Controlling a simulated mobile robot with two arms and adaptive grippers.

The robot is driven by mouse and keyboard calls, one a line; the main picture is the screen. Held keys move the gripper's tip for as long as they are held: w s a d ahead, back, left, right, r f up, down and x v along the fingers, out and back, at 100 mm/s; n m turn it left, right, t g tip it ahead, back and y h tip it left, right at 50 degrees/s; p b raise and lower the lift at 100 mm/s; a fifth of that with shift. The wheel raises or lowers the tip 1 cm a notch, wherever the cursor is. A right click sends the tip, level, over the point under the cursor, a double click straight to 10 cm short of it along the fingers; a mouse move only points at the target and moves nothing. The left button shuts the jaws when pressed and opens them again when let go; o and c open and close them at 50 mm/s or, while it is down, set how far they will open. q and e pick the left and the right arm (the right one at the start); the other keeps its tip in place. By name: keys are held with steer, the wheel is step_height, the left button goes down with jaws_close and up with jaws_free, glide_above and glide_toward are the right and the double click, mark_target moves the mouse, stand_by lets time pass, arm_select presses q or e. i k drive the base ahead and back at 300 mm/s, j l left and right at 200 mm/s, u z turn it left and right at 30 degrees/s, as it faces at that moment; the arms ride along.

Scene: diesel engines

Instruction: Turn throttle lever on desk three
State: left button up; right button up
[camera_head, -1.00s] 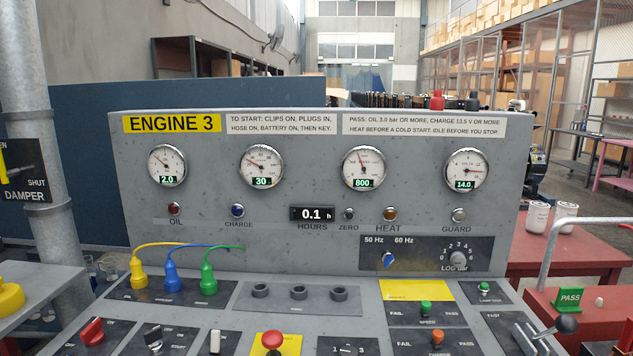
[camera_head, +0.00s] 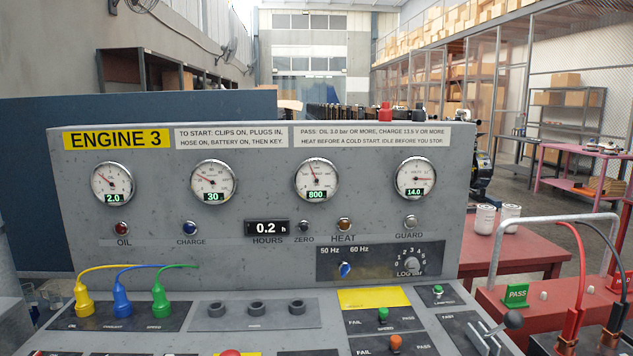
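The Engine 3 desk (camera_head: 230,240) fills the middle of the head view. The gauges read 2.0, 30, 800 and 14.0. Neither of my grippers shows in this view.
Yellow, blue and green plugs (camera_head: 121,297) sit at the desk's left. A red table (camera_head: 520,250) with white cans stands behind.

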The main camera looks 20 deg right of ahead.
mark_target(513, 319)
steer(key=z, duration=1.85)
